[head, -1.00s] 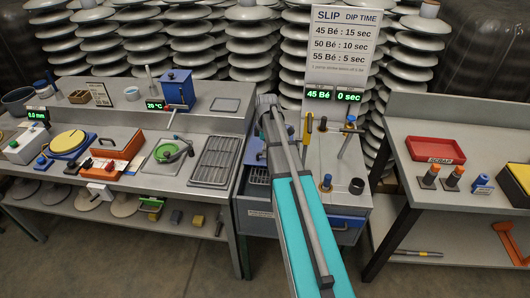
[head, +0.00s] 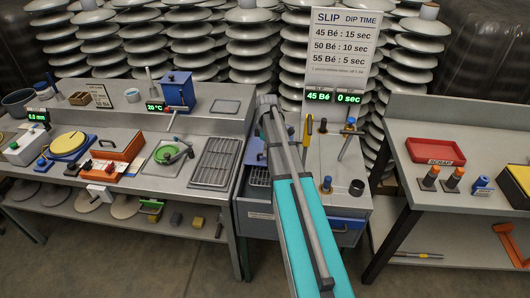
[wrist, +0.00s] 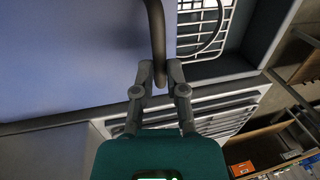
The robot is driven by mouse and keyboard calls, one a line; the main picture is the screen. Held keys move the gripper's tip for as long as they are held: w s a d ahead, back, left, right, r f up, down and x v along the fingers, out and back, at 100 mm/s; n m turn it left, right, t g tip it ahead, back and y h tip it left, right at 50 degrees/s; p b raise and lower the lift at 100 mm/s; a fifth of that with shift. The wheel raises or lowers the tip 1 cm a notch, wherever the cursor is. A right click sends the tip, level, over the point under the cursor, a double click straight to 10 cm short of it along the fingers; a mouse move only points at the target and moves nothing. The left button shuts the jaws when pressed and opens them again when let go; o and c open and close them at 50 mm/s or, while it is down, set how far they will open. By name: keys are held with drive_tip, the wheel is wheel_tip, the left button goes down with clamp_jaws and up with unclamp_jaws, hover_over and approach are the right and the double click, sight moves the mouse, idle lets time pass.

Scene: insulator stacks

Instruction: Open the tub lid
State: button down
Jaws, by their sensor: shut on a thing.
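The blue tub lid (head: 254,152) shows partly behind my arm in the head view. It fills the upper left of the wrist view (wrist: 70,60) as a broad blue panel. A dark bar handle (wrist: 156,35) runs down along the lid to my gripper (wrist: 160,80), whose fingers are shut on its lower end. The lid leaves part of the tub uncovered: a pale wire basket (wrist: 200,20) shows beside the lid's edge, and also in the head view (head: 259,177). My arm hides the gripper and the handle in the head view.
A slotted drain grate (head: 215,160) lies on the bench left of the tub; slats also show below the tub in the wrist view.

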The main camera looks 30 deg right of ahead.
drive_tip(key=w+d, duration=0.3)
drive_tip(key=w, duration=0.2)
drive_tip(key=w+d, duration=0.2)
drive_tip(key=w, duration=0.1)
drive_tip(key=shift+w+d, duration=0.2)
drive_tip(key=shift+d, duration=0.15)
drive_tip(key=c, duration=0.7)
unclamp_jaws()
drive_tip(key=shift+s+a, duration=0.1)
